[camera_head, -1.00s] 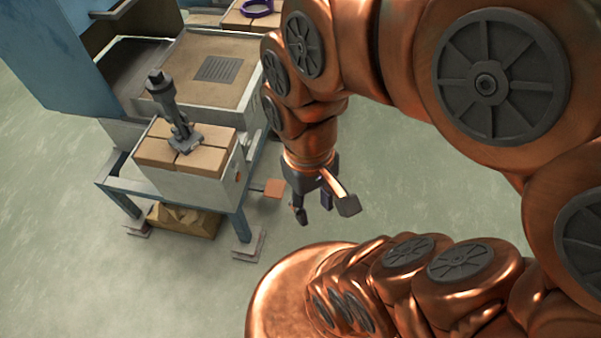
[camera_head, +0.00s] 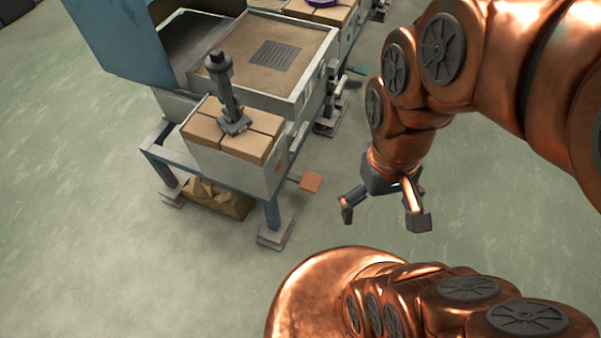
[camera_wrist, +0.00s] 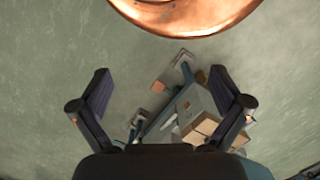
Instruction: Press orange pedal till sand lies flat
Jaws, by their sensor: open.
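The orange pedal (camera_head: 311,182) is a small flat plate low beside the right front leg of the bench. In the wrist view a small orange-brown plate (camera_wrist: 158,87), likely the pedal, shows between the fingers. My gripper (camera_head: 383,217) is open and empty, to the right of the pedal in the head view and apart from it. Its spread fingers also show in the wrist view (camera_wrist: 160,82). A shallow tray of tan sand (camera_head: 225,40) with a dark grid plate (camera_head: 278,53) stands behind the block box. I cannot tell how flat the sand is.
A grey box with tan blocks (camera_head: 275,178) carries a dark upright tool (camera_head: 224,85). A container of crumpled tan material (camera_head: 222,200) sits under the bench.

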